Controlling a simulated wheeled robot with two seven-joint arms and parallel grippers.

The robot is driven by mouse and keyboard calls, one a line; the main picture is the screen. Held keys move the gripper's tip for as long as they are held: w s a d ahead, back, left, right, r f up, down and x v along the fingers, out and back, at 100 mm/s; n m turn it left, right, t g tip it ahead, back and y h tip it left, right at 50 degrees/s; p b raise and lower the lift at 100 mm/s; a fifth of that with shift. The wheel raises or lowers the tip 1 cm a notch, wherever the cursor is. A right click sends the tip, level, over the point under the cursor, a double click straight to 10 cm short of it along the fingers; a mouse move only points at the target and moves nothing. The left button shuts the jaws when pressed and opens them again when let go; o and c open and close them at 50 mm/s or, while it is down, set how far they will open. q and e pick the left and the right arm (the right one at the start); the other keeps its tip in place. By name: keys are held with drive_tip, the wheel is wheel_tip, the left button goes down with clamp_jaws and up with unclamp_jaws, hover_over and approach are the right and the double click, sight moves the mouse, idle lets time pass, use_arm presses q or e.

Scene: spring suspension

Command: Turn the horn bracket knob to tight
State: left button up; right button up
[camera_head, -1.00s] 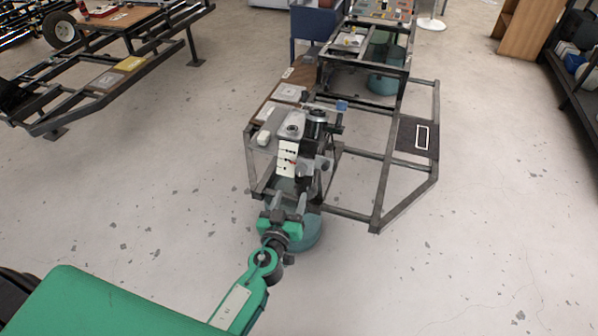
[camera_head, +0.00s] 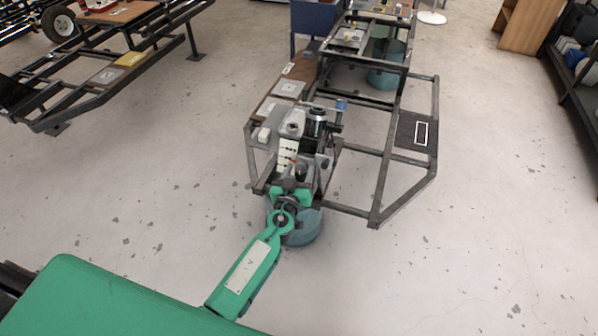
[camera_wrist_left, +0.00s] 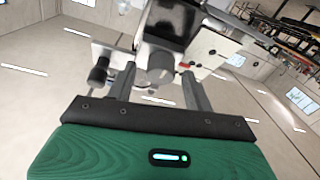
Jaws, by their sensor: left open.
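The horn bracket assembly sits at the near end of a dark metal frame (camera_head: 385,195), with a cream block (camera_head: 286,152) and a black cylinder (camera_head: 315,122). In the left wrist view a grey round knob (camera_wrist_left: 160,66) shows between my open fingers, below a dark block. A smaller black knob (camera_wrist_left: 97,76) is to its left, outside the fingers. I cannot tell which knob is the horn bracket knob. My left gripper (camera_wrist_left: 159,84) is open and faces the assembly; contact is unclear. In the head view the left gripper (camera_head: 293,182) partly hides the assembly's lower part. My right gripper is not in view.
A teal drum (camera_head: 302,228) stands under the frame's near end. A blue knob (camera_head: 341,104) sticks out at the assembly's upper right. Another frame (camera_head: 75,95) stands at the far left.

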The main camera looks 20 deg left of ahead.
use_arm(q)
drive_tip(key=c, duration=1)
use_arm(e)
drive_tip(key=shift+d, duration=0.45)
